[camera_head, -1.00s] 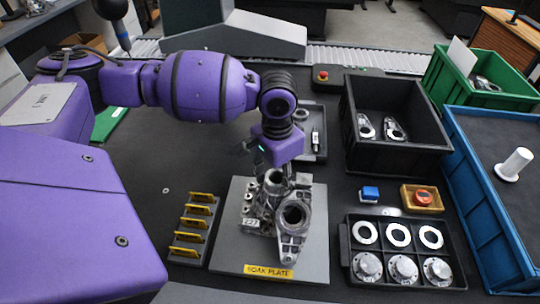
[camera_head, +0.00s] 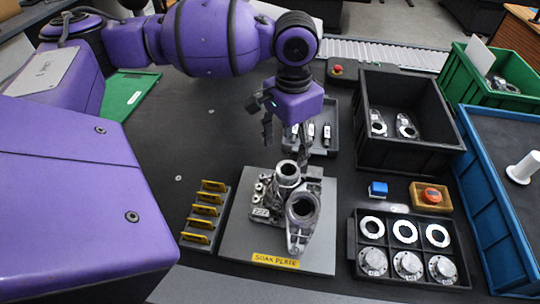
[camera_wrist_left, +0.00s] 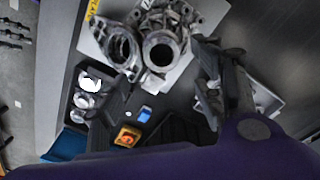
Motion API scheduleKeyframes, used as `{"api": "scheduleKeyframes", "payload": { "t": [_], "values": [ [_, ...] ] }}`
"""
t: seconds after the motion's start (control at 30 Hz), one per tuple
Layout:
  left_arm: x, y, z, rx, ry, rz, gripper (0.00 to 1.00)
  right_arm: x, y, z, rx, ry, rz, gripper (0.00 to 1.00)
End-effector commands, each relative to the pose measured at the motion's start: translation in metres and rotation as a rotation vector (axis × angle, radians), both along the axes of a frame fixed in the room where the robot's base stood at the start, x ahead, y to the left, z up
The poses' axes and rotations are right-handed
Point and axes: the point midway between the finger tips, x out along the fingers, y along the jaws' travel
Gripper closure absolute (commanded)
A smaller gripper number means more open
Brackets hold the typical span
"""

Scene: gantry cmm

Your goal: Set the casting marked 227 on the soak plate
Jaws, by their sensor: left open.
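The grey metal casting (camera_head: 268,194), with a small tag that seems to read 227, stands on the grey soak plate (camera_head: 235,240), which has a yellow label at its front edge. A bracket-like piece with a round bore (camera_head: 301,210) is beside it, also over the plate; I cannot tell whether it is separate. The casting (camera_wrist_left: 182,22) and bored piece (camera_wrist_left: 122,46) also show in the left wrist view. My left gripper (camera_head: 285,143) is open and empty, above and behind the casting, apart from it. My right gripper is not in view.
A rack with yellow tabs (camera_head: 205,215) stands left of the plate. The mat at left is clear.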

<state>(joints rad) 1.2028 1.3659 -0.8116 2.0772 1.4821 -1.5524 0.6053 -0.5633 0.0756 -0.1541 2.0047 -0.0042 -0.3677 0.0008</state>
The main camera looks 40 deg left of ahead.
Motion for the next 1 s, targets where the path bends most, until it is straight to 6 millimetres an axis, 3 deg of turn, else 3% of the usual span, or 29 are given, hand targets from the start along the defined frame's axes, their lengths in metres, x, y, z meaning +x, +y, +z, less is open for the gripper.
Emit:
{"api": "scheduleKeyframes", "payload": {
  "t": [0.1, 0.23, 0.63, 1.0],
  "values": [
    [0.001, 0.000, 0.020, -0.001, -0.004, -0.001, 0.39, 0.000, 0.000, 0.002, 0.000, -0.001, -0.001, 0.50],
    [0.000, 0.000, 0.029, -0.001, -0.002, -0.001, 0.39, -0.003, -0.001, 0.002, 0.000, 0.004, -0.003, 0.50],
    [0.000, 0.000, 0.031, 0.000, 0.000, -0.001, 0.39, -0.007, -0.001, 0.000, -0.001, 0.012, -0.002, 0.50],
    [0.000, 0.000, 0.031, 0.000, -0.001, -0.001, 0.39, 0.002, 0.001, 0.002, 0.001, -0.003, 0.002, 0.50]
  ]
}}
